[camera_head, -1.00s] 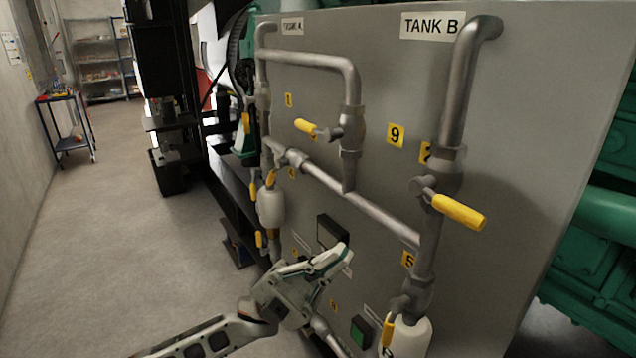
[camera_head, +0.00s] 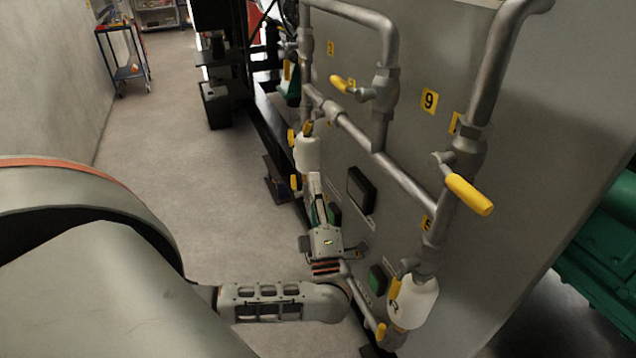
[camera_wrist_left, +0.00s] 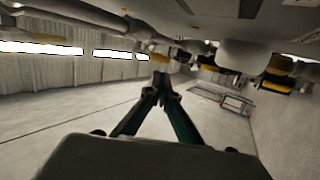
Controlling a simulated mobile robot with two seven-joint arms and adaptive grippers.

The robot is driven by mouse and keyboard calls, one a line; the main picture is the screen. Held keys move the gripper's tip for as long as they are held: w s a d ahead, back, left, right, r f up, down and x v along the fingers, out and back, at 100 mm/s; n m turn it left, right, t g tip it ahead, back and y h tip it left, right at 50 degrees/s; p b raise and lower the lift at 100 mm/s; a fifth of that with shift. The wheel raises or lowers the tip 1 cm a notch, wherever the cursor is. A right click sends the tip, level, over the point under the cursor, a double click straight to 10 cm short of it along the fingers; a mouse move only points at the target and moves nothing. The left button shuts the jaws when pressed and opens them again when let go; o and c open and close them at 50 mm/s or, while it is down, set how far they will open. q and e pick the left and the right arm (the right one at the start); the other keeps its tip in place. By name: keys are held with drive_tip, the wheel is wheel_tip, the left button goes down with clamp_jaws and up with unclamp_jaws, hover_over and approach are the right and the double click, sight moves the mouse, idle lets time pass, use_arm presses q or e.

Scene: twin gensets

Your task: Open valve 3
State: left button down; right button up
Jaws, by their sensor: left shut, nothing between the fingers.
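The grey panel (camera_head: 560,130) carries grey pipes with several yellow-handled valves. I cannot read a number 3 on any label, so I cannot tell which valve is valve 3. One yellow handle (camera_head: 468,194) is at the right pipe, another yellow handle (camera_head: 340,84) is at the upper middle, and a small one (camera_head: 294,182) is low on the left pipe. My left gripper (camera_head: 315,182) is shut and empty, pointing up beside the lower left pipe, near that small handle. In the left wrist view its fingertips (camera_wrist_left: 160,80) meet below the pipework; contact cannot be told. My right gripper is not in view.
White bowls hang on the left pipe (camera_head: 307,154) and the right pipe (camera_head: 414,302). The floor (camera_head: 180,130) to the left is open, with a blue cart (camera_head: 124,62) farther back.

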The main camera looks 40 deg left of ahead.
sight(307, 131)
use_arm(q)
drive_tip(key=p+x, duration=0.1)
drive_tip(key=x, duration=0.8)
drive_tip(key=shift+r+p, duration=0.25)
drive_tip(key=shift+p, duration=0.1)
drive_tip(key=shift+w+a+r, duration=0.25)
drive_tip(key=shift+w+a, duration=0.1)
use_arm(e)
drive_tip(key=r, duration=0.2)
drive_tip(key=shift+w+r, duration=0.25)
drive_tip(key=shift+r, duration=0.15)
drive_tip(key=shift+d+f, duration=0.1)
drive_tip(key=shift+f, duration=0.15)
use_arm(q)
drive_tip(key=shift+a+f, duration=0.1)
drive_tip(key=shift+f, duration=0.05)
drive_tip(key=shift+w+a+t+b, duration=0.1)
drive_tip(key=shift+a+t+b, duration=0.05)
drive_tip(key=shift+t+b, duration=0.4)
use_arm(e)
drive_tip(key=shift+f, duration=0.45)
use_arm(q)
drive_tip(key=shift+m+y, duration=0.3)
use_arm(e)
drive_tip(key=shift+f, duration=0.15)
